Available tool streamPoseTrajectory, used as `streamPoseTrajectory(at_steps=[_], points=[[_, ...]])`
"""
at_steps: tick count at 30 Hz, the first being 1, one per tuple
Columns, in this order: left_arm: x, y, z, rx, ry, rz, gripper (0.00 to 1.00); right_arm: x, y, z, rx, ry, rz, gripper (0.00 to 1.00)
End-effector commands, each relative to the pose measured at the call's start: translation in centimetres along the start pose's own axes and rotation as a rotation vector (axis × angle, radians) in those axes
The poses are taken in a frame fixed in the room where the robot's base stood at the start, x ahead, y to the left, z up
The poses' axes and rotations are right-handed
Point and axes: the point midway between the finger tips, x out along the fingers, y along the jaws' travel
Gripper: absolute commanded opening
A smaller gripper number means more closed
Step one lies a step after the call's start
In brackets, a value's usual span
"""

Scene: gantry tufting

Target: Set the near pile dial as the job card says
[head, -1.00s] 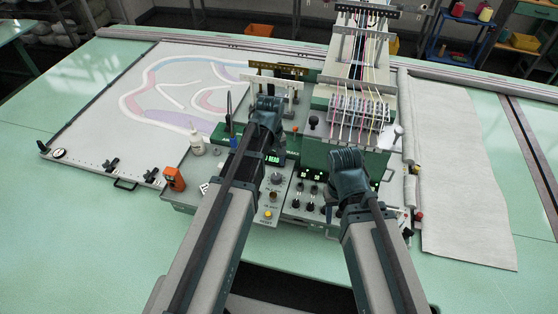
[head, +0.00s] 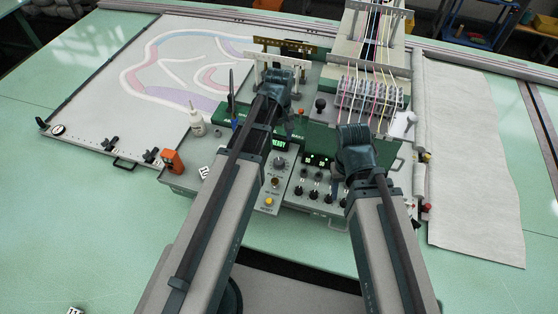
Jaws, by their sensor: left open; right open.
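The near pile dial is not labelled legibly. A control panel (head: 325,206) in front of the green machine carries a row of small black knobs (head: 315,194) under a lit green display (head: 318,160). A panel to its left has a larger grey knob (head: 280,163), a yellow button (head: 268,202) and a display (head: 279,143) that seems to say READY. My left gripper (head: 289,126) is open above the left panel's back, partly hidden by its arm. My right gripper (head: 336,182) is open by the right end of the black knobs; its fingertips are hard to make out. No job card is readable.
A white bottle (head: 197,122) and an orange device (head: 173,162) stand left of the panels. A frame with patterned cloth (head: 165,75) lies behind left. Threads (head: 376,95) run over the machine. Grey cloth (head: 465,150) lies at right. The green table at front left is mostly clear.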

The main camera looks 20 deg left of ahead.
Motion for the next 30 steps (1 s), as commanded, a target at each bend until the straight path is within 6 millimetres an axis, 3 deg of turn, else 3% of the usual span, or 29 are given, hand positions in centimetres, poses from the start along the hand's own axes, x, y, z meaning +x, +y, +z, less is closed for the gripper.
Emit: streamPoseTrajectory(at_steps=[1, 21, 30], points=[[1.3, 0.0, 0.0, 0.000, 0.000, 0.000, 0.76, 1.3, -0.1, -0.1, -0.002, 0.000, 0.000, 0.50], [10.4, 0.0, 0.0, 0.000, 0.000, 0.000, 0.76, 10.3, -0.9, -0.7, -0.003, 0.003, 0.002, 0.50], [11.7, 0.0, 0.0, 0.000, 0.000, 0.000, 0.76, 11.7, -1.1, -0.8, -0.008, 0.003, 0.003, 0.50]])
